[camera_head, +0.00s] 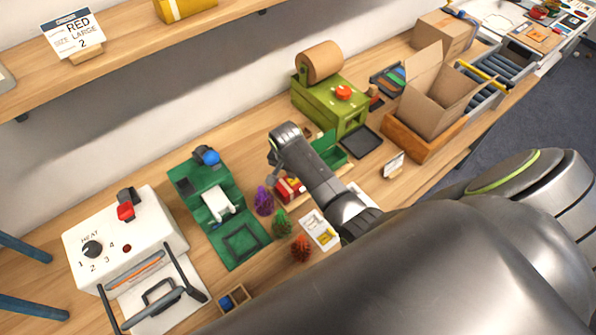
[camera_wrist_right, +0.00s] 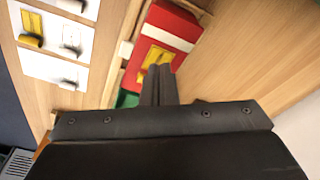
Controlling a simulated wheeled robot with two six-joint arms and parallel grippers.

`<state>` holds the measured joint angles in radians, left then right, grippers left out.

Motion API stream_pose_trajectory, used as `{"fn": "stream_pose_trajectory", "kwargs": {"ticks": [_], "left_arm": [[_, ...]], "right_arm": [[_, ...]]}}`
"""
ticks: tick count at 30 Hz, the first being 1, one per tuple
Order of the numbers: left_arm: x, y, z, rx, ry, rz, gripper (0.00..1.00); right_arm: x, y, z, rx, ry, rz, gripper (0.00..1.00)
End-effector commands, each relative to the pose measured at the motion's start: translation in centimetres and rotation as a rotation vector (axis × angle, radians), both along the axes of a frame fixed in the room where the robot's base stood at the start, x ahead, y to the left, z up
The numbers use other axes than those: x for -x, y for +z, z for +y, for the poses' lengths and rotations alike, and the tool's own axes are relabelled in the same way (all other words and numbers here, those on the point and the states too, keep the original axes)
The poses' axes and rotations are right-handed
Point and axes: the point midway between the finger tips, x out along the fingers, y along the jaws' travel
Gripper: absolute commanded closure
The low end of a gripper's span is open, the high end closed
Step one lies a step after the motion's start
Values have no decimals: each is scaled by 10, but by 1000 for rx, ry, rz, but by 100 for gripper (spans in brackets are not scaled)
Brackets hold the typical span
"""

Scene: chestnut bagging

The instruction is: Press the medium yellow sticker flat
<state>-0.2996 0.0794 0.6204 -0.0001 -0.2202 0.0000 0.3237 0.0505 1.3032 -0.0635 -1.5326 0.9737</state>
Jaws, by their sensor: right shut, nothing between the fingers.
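A red bag (camera_head: 290,189) lies on the bench, partly hidden under my right arm; in the right wrist view the red bag (camera_wrist_right: 172,22) shows a white band. A yellow sticker (camera_wrist_right: 157,57) is on its red face below the band. My right gripper (camera_wrist_right: 159,70) is shut and empty. Its fingertips are over the lower part of the yellow sticker; I cannot tell whether they touch it. A white sticker sheet (camera_head: 321,231) with yellow stickers lies in front of the bag. My left gripper is not in view.
A white heat sealer (camera_head: 122,237) and a green press-like device (camera_head: 216,205) stand to the left. Purple, green and orange-red spiky items sit near the bag. A green machine with a paper roll (camera_head: 320,62) and an open cardboard box (camera_head: 437,95) stand to the right.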

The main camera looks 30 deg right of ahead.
Motion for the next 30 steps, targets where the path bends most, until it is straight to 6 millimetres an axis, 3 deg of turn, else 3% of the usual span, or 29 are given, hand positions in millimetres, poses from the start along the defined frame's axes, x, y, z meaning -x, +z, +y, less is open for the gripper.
{"fn": "stream_pose_trajectory", "kwargs": {"ticks": [30], "left_arm": [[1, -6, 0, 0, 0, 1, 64]], "right_arm": [[0, -10, 0, 0, 0, 0, 100]]}}
